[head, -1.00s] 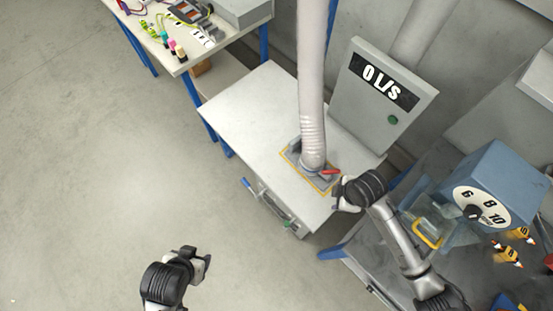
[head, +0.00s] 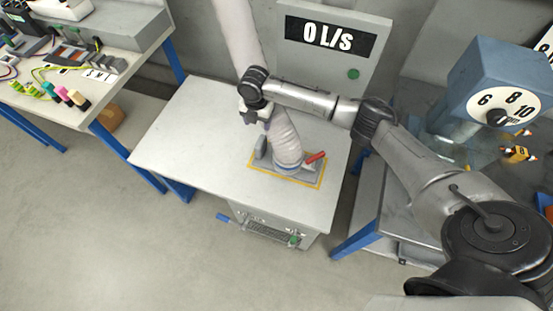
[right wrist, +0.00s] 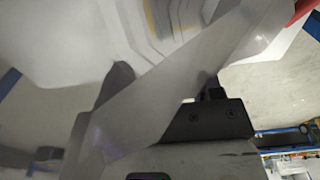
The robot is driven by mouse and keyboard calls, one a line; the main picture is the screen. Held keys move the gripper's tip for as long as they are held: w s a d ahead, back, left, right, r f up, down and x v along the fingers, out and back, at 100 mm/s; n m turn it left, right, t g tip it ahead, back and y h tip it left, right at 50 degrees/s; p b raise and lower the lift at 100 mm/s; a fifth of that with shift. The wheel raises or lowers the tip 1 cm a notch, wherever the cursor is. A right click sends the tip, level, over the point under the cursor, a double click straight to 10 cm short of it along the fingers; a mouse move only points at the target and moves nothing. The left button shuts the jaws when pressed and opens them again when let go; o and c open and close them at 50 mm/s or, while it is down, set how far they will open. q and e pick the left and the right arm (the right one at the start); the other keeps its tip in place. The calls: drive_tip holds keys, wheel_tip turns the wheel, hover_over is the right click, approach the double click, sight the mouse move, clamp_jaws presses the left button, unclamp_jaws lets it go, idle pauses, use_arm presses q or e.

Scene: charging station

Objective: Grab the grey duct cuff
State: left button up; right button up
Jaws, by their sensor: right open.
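The grey duct cuff (head: 287,150) is the ribbed lower end of the pale duct (head: 238,35). It stands on a grey base with a red lever (head: 316,158), inside a yellow outline on the white table (head: 185,120). My right gripper (head: 254,117) is open, close to the duct just above and left of the cuff; I cannot tell whether it touches. In the right wrist view, a blurred grey shape crosses between the dark finger parts, and the red lever (right wrist: 305,8) shows at the upper right corner. My left gripper is out of view.
A grey cabinet (head: 335,65) reading "0 L/S" stands behind the duct. A blue dial unit (head: 502,85) is at the right. A bench with cables and colored plugs (head: 75,97) is at the left. The table's left part is clear.

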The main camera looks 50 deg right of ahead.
drive_tip(key=b, duration=0.1)
hover_over(260, 141)
wheel_tip(260, 141, down, 5)
drive_tip(key=shift+s+d+r, duration=0.1)
drive_tip(key=shift+f, duration=0.9)
drive_tip(key=shift+f+b, duration=0.55)
wheel_tip(260, 141, down, 4)
drive_tip(key=shift+f+b, duration=0.1)
drive_tip(key=shift+b, duration=0.7)
